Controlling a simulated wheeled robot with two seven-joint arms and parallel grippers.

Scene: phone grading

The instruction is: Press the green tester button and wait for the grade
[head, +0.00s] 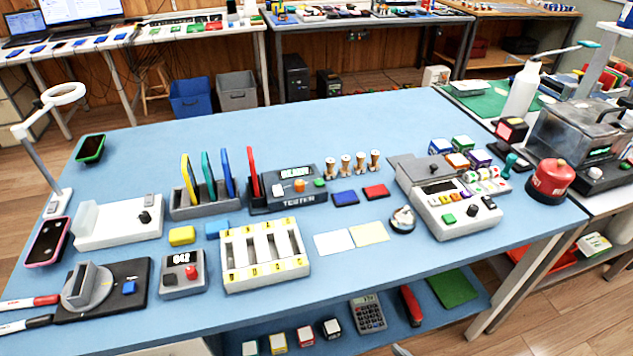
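The dark tester (285,204), with "TESTER" on its front, stands near the middle of the blue table. Its green button (319,183) is at the right end of its top. An orange button (299,186) sits left of it. A lit display (295,172) stands behind them, its text too small to read surely. A red phone (252,170) stands upright at the tester's left end. Neither of my grippers shows in the head view, and nothing touches the green button.
A rack (205,208) with several upright phones stands left of the tester. Several wooden pegs (346,166) stand to its right. A white compartment tray (266,272) is in front. The table behind the tester is clear.

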